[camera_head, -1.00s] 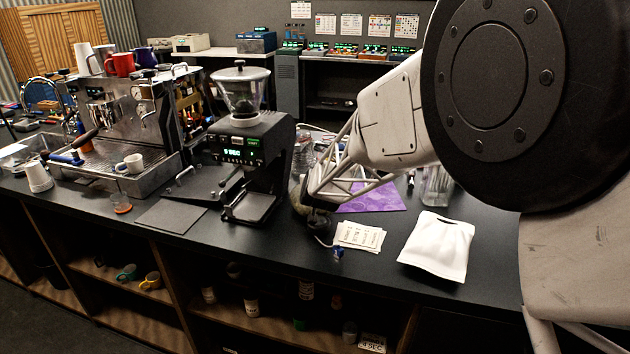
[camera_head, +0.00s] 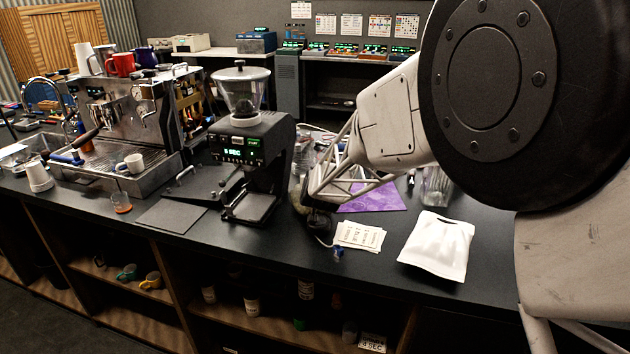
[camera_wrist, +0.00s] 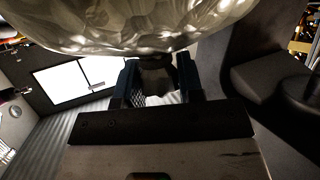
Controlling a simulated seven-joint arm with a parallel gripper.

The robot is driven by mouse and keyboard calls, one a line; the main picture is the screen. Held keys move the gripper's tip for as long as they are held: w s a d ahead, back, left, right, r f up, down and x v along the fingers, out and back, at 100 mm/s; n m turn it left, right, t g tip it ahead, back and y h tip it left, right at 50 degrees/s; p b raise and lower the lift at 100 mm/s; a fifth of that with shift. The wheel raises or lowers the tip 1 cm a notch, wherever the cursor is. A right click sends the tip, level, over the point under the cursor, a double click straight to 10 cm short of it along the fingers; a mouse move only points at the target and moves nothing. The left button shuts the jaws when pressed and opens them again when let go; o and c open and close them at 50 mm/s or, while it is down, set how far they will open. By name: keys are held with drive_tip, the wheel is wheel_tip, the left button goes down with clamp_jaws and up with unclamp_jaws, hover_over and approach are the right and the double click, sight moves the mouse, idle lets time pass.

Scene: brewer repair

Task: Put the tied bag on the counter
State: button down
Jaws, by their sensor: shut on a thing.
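The tied bag (camera_wrist: 140,22) fills the top of the wrist view. It is pale, translucent and bulging, with rounded contents. My gripper (camera_wrist: 157,82) is shut on its dark gathered neck, between two blue-edged fingers. In the head view, my gripper (camera_head: 318,222) is low over the front part of the black counter (camera_head: 290,262), right of the grinder. A rounded beige part of the bag shows there beside it (camera_head: 297,196), mostly hidden by my gripper. I cannot tell whether the bag touches the counter.
The grinder (camera_head: 245,150) stands close on the left, with the espresso machine (camera_head: 130,120) beyond. Bare counter shows around the pouch and along the front edge.

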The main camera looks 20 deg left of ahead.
drive_tip(key=f, duration=0.2)
drive_tip(key=shift+s+d+f, duration=0.15)
drive_tip(key=shift+s+f, duration=0.1)
drive_tip(key=shift+f, duration=0.15)
drive_tip(key=c, duration=0.7)
unclamp_jaws()
drive_tip(key=shift+o, duration=0.2)
drive_tip(key=shift+g, duration=0.3)
drive_tip(key=shift+r, duration=0.95)
wheel_tip(320, 180, up, 8)
drive_tip(key=shift+w+f, duration=0.1)
drive_tip(key=shift+w, duration=0.05)
drive_tip(key=w+d+r+h, duration=0.1)
drive_tip(key=w+d+r, duration=0.1)
drive_tip(key=d+r, duration=0.3)
drive_tip(key=w+d+r+m+h, duration=0.1)
drive_tip(key=w+d+r, duration=0.2)
drive_tip(key=d+r, duration=0.3)
drive_tip(key=w+d+r+m+t, duration=0.1)
drive_tip(key=w+d+r, duration=0.2)
drive_tip(key=d+r, duration=0.3)
drive_tip(key=shift+w+d+r+h, duration=0.15)
drive_tip(key=shift+w+d+h, duration=0.2)
drive_tip(key=shift+d, duration=0.55)
